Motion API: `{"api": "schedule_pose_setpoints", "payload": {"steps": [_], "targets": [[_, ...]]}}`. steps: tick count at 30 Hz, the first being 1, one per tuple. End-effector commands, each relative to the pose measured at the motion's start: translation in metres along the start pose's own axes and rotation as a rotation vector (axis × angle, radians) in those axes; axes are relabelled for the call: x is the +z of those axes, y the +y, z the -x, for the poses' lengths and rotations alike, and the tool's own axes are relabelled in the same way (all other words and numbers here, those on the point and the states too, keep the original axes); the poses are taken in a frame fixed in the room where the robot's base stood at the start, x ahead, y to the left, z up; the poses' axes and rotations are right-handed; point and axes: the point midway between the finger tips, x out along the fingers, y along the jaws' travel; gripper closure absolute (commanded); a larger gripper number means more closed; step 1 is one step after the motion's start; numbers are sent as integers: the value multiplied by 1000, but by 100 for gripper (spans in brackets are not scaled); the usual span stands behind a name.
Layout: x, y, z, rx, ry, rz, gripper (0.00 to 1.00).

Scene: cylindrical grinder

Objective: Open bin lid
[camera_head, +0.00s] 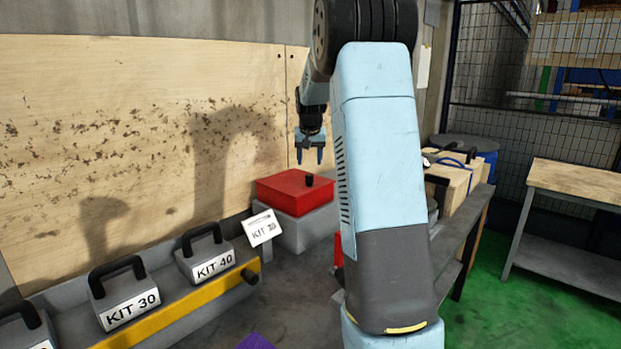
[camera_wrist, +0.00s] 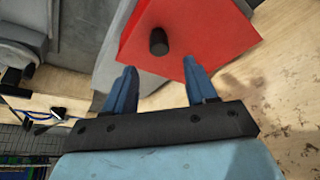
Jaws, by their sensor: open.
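The bin is a grey box (camera_head: 308,232) with a red lid (camera_head: 290,190) on top, standing against the wooden back wall. The lid lies flat on the bin and has a short black knob (camera_head: 309,180). In the wrist view, the red lid (camera_wrist: 205,28) and its knob (camera_wrist: 159,42) show beyond my fingers. My gripper (camera_head: 311,162) hangs above the lid with its fingers pointing down. Its two blue fingers are apart and empty in the wrist view (camera_wrist: 162,82). The knob is apart from both fingers.
Grey kit boxes with black handles, KIT 30 (camera_head: 128,297) and KIT 40 (camera_head: 206,258), stand in a row on the left. A tilted label card (camera_head: 262,227) is by the bin's left front. A wooden crate (camera_head: 457,175) and a blue drum (camera_head: 467,146) are at right.

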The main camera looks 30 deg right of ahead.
Motion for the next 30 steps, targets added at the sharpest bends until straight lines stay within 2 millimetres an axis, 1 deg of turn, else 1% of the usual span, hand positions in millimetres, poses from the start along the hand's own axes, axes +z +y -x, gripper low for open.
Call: {"api": "schedule_pose_setpoints", "payload": {"steps": [1,9,15,21,29,30], "targets": [[0,0,-10,0,-2,0,44],[0,0,-56,0,-2,0,44],[0,0,-79,0,-1,0,44],[0,0,-88,0,1,0,44],[0,1,-88,0,1,-1,44],[0,1,-88,0,1,-1,48]]}}
